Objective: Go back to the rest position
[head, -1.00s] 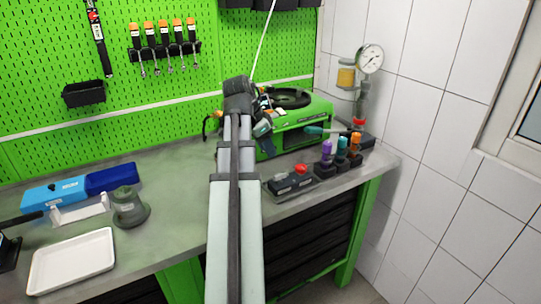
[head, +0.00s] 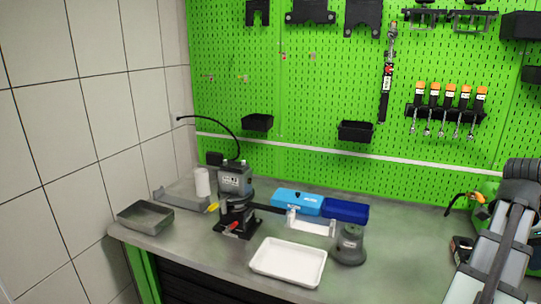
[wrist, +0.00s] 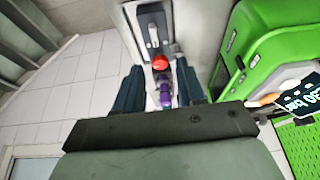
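In the wrist view the two dark fingers of my gripper (wrist: 159,76) are spread apart, with a gap between them. Through the gap show a red button (wrist: 159,62) on a small control box (wrist: 152,30) and a purple-topped item (wrist: 165,93). I see no object clamped by the fingers; the distance to the purple item is hard to tell. In the head view my arm (head: 495,245) reaches up along the right edge, and the fingers are not visible there.
A green machine (wrist: 262,35) stands close on the right in the wrist view. In the head view the bench holds a white tray (head: 289,262), a grey-green pot-like part (head: 350,245), a black device (head: 236,213), blue boxes (head: 297,202) and a metal tray (head: 146,216).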

